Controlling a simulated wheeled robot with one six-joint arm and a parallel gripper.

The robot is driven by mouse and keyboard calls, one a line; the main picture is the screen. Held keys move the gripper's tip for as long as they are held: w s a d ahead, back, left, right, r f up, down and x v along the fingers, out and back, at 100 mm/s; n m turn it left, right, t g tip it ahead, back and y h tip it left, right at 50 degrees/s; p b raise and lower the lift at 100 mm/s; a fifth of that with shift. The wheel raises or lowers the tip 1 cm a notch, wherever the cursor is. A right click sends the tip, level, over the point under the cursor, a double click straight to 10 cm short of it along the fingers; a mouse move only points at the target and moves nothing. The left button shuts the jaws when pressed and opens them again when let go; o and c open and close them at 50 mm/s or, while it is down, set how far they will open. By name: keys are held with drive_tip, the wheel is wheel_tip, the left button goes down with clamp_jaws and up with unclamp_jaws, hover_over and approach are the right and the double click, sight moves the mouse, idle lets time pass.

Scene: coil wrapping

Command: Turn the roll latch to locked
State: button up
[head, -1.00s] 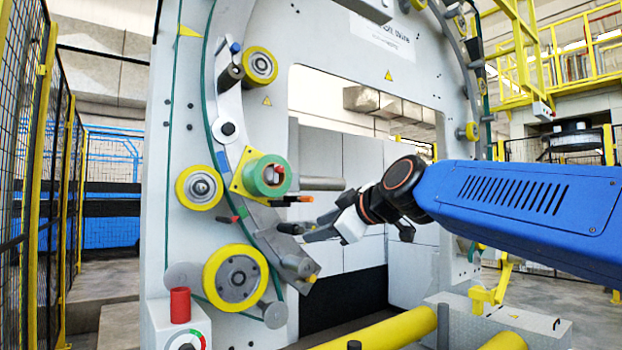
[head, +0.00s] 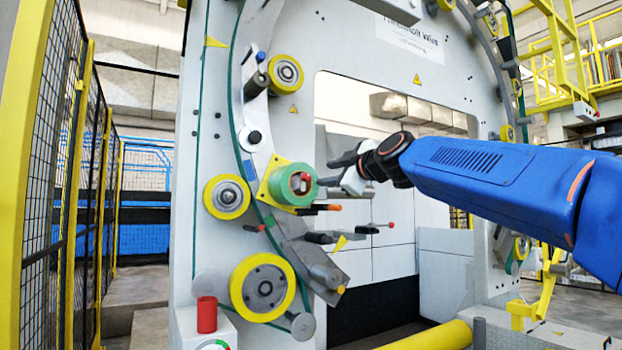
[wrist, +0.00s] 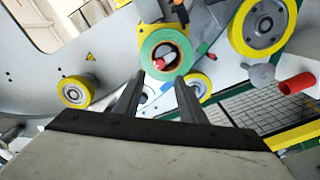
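A green roll (head: 292,184) sits on a yellow square plate (head: 266,190) on the ring of the grey machine. A small red latch piece (head: 305,177) shows at the centre of the roll's face. The roll (wrist: 148,48) and the red piece (wrist: 160,63) also show in the wrist view, just beyond my fingertips. My gripper (head: 338,171) is to the right of the roll, at about its height, pointing left toward it. In the wrist view my gripper (wrist: 159,78) has its two fingers apart with nothing between them. I cannot tell the latch's exact angle.
An orange-tipped handle (head: 320,207) and a red-tipped rod (head: 375,226) stick out below the roll. Yellow-rimmed wheels (head: 263,287) stand around it. A mesh fence (head: 62,130) is on the left. A yellow bar (head: 430,337) lies low in front.

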sight(308, 177)
drive_tip(key=x, duration=1)
drive_tip(key=shift+w+a, duration=0.25)
drive_tip(key=shift+a, duration=0.05)
clamp_jaws()
